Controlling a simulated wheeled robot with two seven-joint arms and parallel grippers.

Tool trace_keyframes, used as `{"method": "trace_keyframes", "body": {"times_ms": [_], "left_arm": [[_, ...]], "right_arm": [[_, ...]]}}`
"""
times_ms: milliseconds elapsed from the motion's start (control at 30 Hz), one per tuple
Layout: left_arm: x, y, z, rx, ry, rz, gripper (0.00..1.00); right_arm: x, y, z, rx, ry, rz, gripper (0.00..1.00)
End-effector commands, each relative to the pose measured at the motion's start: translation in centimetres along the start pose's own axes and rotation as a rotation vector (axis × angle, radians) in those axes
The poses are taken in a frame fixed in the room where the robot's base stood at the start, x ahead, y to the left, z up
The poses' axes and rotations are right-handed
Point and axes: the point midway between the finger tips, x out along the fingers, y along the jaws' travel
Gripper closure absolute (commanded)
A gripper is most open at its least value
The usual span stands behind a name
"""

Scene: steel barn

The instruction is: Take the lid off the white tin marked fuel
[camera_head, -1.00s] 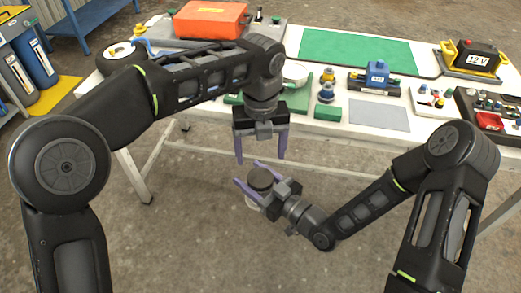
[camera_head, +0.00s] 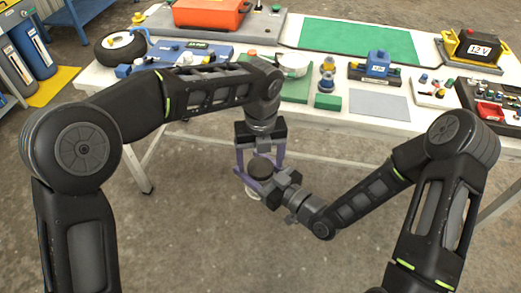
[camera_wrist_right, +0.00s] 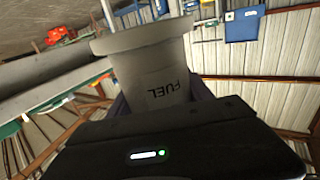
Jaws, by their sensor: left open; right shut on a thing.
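The white tin (camera_head: 252,194) is held in front of the table with its round dark lid (camera_head: 261,168) facing up. My right gripper (camera_head: 254,174) is shut on the tin from the right. In the right wrist view the tin (camera_wrist_right: 145,62) fills the upper middle, with the word FUEL upside down and a wider pale rim at its upper end. My left gripper (camera_head: 259,165) is open and points down over the lid, one finger on each side of it. Whether its fingers touch the lid cannot be told. My grippers hide part of the tin.
The white table (camera_head: 340,122) stands just behind my grippers. It carries an orange case (camera_head: 210,12), a green mat (camera_head: 358,42), a blue block (camera_head: 377,63), a 12 V battery (camera_head: 478,46) and several small parts. The floor in front is clear.

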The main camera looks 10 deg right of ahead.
Motion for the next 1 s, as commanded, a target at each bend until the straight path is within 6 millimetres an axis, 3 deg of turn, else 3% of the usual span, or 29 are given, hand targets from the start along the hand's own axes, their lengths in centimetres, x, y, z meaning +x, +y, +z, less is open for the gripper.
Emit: {"method": "trace_keyframes", "body": {"times_ms": [367, 1000], "left_arm": [[0.54, -0.01, 0.01, 0.000, 0.000, -0.001, 0.24], [0.51, 0.01, 0.01, 0.000, 0.000, 0.000, 0.77]], "right_arm": [[0.03, -0.01, -0.10, -0.001, 0.003, 0.000, 1.00], [0.02, 0.01, -0.08, -0.001, 0.002, 0.000, 1.00]]}}
